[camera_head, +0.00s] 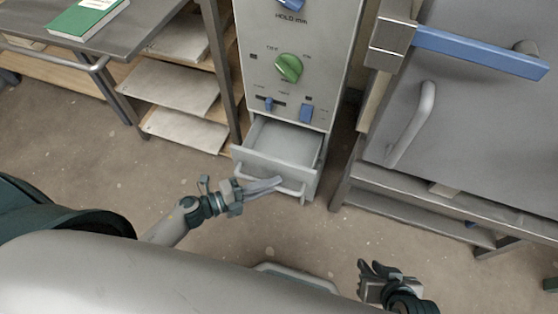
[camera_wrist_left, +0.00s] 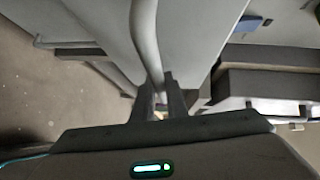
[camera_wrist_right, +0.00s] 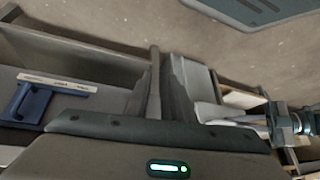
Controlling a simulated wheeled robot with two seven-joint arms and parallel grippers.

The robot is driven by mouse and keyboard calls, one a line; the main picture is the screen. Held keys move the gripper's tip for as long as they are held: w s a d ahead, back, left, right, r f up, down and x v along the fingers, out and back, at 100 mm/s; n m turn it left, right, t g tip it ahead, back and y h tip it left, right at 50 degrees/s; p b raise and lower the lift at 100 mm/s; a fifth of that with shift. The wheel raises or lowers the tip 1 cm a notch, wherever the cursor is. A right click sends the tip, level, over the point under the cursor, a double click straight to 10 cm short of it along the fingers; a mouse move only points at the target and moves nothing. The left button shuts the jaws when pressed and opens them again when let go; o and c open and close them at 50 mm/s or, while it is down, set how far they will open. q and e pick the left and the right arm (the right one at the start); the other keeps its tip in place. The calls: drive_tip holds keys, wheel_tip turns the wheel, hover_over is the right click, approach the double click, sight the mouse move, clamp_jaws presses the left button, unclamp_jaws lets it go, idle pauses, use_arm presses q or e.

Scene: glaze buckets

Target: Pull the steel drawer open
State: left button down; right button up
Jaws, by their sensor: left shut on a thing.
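The steel drawer (camera_head: 262,164) sits at the bottom of the grey control cabinet in the head view. It stands partly out, and its empty-looking pale inside shows. Its bar handle (camera_head: 296,194) runs across the front. My left gripper (camera_head: 272,185) reaches the handle from the lower left. In the left wrist view the pale handle bar (camera_wrist_left: 147,45) runs down between my left fingers (camera_wrist_left: 158,100), which are shut on it. My right gripper (camera_head: 375,268) is low at the right, apart from the drawer; its finger gap is unclear.
The cabinet has a green knob (camera_head: 289,67) and blue switches above the drawer. A steel unit with a blue lever (camera_head: 480,52) and a pale handle (camera_head: 411,125) stands at the right. A shelved table with a green book (camera_head: 86,17) stands at the left. The floor before the drawer shows no loose objects.

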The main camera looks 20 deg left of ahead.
use_arm(q)
drive_tip(key=s, duration=0.7)
drive_tip(key=shift+s+p, duration=0.3)
drive_tip(key=shift+s, duration=0.05)
use_arm(e)
drive_tip(key=shift+s+d+f+g, duration=0.1)
drive_tip(key=shift+s+d+g, duration=0.3)
drive_tip(key=shift+d, duration=0.15)
use_arm(q)
drive_tip(key=shift+a, duration=0.1)
drive_tip(key=c, duration=2)
unclamp_jaws()
drive_tip(key=shift+c, duration=0.2)
drive_tip(key=v, duration=1.7)
drive_tip(key=shift+s+b, duration=0.15)
drive_tip(key=shift+b, duration=0.15)
use_arm(e)
drive_tip(key=shift+w+a, duration=0.25)
drive_tip(key=shift+a, duration=0.1)
use_arm(q)
drive_tip(key=shift+a+r, duration=0.1)
drive_tip(key=shift+a, duration=0.1)
use_arm(e)
drive_tip(key=shift+s, duration=0.1)
